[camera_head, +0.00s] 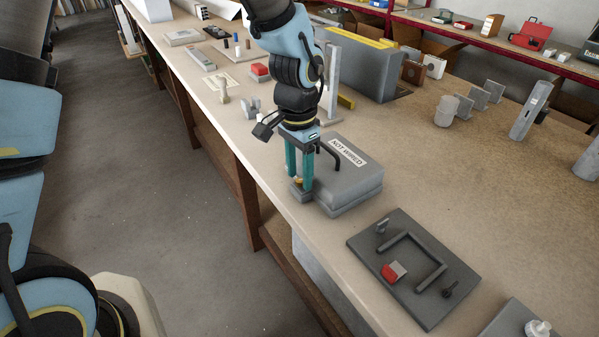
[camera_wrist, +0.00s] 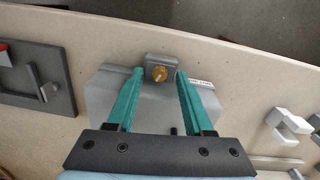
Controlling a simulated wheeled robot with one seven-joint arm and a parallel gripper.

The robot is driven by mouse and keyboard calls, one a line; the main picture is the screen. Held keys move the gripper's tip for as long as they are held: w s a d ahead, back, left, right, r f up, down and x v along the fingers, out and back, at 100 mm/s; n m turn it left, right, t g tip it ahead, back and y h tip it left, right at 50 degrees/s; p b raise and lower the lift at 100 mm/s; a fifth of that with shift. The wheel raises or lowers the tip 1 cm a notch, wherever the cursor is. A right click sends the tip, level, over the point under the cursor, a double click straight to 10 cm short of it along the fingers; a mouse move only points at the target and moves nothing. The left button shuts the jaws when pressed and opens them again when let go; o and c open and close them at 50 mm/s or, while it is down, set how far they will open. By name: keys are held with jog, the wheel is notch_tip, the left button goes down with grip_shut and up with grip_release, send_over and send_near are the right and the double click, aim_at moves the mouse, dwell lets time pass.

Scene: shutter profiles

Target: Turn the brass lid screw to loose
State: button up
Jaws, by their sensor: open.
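The brass lid screw (camera_wrist: 159,74) sits on a small grey block at the edge of a grey lidded box (camera_wrist: 157,108). In the head view the screw (camera_head: 298,181) is a small brass spot low between my fingers, and the box (camera_head: 352,190) carries a "NOT WIRED" label. My gripper (camera_head: 299,177) points down over the box's near left side. Its two teal fingers are open, one on each side of the screw. In the wrist view my gripper (camera_wrist: 156,72) shows clear gaps between each finger and the screw. The box's black handle (camera_head: 330,155) is partly behind my gripper.
A dark plate (camera_head: 370,243) with a red block and a bracket lies on the bench to the right of the box. A tall grey bin (camera_head: 366,65) stands behind. Small blocks and fixtures lie on the bench beyond my arm. The bench's front edge is close.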

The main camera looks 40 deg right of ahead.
aim_at(298, 179)
notch_tip(298, 179, up, 10)
jog(key=b, duration=0.2)
jog(key=shift+w+r, duration=0.15)
jog(key=shift+r, duration=0.05)
dwell(0.4)
jog(key=w+a+f+n, duration=0.1)
jog(key=w+a+n, duration=0.6)
jog(key=w+a, duration=0.65)
jog(key=a+f+n+t, duration=0.2)
jog(key=a+n, duration=0.7)
jog(key=a, duration=1.4)
jog(key=shift+s+a, duration=0.25)
jog(key=shift+s, duration=0.1)
jog(key=shift+c, duration=0.2)
